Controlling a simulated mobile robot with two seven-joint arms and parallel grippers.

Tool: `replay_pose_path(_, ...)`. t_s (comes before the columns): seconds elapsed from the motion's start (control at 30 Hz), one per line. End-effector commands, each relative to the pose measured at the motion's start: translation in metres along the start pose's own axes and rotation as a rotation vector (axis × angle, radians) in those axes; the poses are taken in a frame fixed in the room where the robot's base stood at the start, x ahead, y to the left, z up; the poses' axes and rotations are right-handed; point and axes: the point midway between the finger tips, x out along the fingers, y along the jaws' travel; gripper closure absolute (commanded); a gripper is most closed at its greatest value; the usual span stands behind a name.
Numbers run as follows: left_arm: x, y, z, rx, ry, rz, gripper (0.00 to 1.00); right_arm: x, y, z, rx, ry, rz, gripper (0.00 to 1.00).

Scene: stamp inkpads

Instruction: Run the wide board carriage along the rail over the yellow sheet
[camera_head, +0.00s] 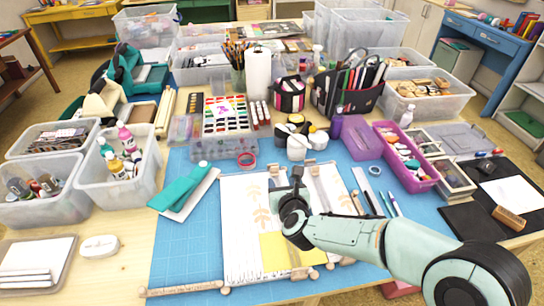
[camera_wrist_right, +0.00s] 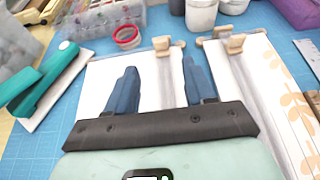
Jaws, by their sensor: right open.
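My right gripper (camera_head: 293,178) is open, above the printed white paper on the blue mat. In the wrist view its blue fingers (camera_wrist_right: 160,85) point away, on either side of a grey strip with a wooden knob (camera_wrist_right: 162,46); contact cannot be told. A second grey strip (camera_head: 326,188), apparently the wider board carriage, lies to the right with its own knob (camera_head: 310,164); it also shows in the wrist view (camera_wrist_right: 234,70). The yellow sheet (camera_head: 284,250) lies at the near side, partly hidden by my arm. A wooden rail (camera_head: 180,290) shows at the front left. My left gripper is out of view.
A teal stapler-like tool (camera_head: 186,185) lies left on a white card. A red tape ring (camera_head: 247,160) and small pots (camera_head: 297,147) stand behind the paper. A purple tray (camera_head: 405,160) and pens (camera_head: 386,203) are to the right. The mat (camera_head: 185,250) is clear at front left.

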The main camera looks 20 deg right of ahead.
Motion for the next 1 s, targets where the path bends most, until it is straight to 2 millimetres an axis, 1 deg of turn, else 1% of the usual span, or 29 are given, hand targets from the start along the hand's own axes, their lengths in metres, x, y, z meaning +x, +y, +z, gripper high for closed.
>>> replay_pose_path(0.07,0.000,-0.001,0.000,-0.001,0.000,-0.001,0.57,0.005,0.000,0.000,0.000,0.001,-0.001,0.47)
replay_pose_path(0.17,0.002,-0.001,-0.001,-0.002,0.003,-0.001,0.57,0.019,0.000,-0.001,0.000,0.002,-0.002,0.47)
replay_pose_path(0.27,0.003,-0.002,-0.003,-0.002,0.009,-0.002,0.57,0.038,0.000,-0.002,-0.001,0.002,-0.002,0.47)
replay_pose_path(0.5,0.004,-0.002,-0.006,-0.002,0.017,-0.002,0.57,0.090,0.000,-0.002,-0.001,0.002,-0.002,0.47)
replay_pose_path(0.6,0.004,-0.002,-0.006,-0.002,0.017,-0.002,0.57,0.107,0.000,-0.001,-0.001,0.001,-0.002,0.47)
replay_pose_path(0.7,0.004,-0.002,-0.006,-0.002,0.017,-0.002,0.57,0.120,0.000,-0.001,-0.001,0.001,-0.002,0.47)
replay_pose_path(0.8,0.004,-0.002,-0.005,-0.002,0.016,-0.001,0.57,0.128,0.000,-0.001,0.000,0.001,0.000,0.47)
replay_pose_path(1.0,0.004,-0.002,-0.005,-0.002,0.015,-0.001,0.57,0.133,0.000,0.000,0.000,0.000,0.000,0.47)
